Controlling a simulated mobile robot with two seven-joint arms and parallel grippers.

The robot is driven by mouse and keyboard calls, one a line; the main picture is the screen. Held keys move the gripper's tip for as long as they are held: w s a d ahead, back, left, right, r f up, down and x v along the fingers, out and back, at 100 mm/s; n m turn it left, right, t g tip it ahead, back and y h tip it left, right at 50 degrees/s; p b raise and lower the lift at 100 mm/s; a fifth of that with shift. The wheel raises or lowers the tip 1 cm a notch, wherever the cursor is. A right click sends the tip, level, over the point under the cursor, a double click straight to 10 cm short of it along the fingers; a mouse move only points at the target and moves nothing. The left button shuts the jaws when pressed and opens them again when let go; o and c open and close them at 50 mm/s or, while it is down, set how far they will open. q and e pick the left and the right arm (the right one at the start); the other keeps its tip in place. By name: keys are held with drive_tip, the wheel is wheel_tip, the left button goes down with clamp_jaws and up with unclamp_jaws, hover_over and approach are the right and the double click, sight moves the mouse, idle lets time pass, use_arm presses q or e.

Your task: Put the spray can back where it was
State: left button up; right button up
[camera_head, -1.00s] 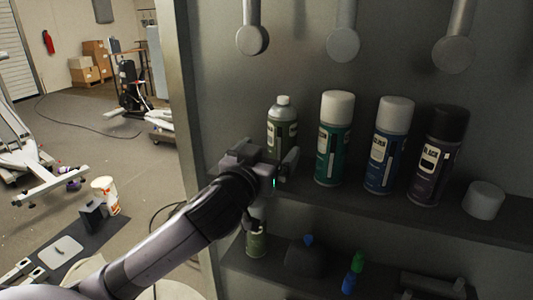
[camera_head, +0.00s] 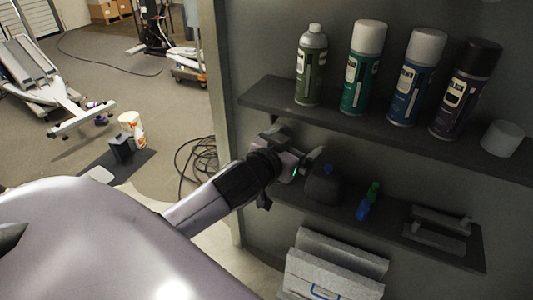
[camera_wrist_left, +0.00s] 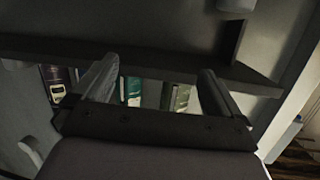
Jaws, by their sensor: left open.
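Several spray cans stand upright in a row on the upper shelf (camera_head: 400,146). They are an olive can (camera_head: 311,70) with a grey cap at the left, a teal can (camera_head: 360,75), a blue can (camera_head: 413,85) and a black can (camera_head: 464,95). The frames do not tell which one the task means. My left gripper (camera_head: 298,150) is open and apart from these cans, below the olive can near the lower shelf's left end. In the left wrist view its fingers (camera_wrist_left: 157,82) are spread, with the cans beyond them. My right gripper is not in view.
A white cap (camera_head: 502,139) lies at the upper shelf's right. The lower shelf (camera_head: 390,232) holds a dark rounded object (camera_head: 323,186), a green and blue bottle (camera_head: 368,201) and grey blocks (camera_head: 437,230). Grey boxes (camera_head: 333,268) stand below. A cabinet side wall (camera_head: 222,130) is left of my gripper.

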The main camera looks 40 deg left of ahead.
use_arm(q)
drive_tip(key=s+d+f+m+g+h, duration=0.1)
drive_tip(key=s+d+f+g, duration=0.1)
drive_tip(key=s+f, duration=0.8)
drive_tip(key=s+d+f+m+g+h, duration=0.1)
drive_tip(key=s+d+f, duration=0.4)
drive_tip(key=s+f, duration=0.5)
wheel_tip(320, 180, down, 6)
drive_tip(key=shift+s+d+f+g+h, duration=0.25)
drive_tip(key=shift+g+h, duration=0.25)
drive_tip(key=shift+g, duration=0.6)
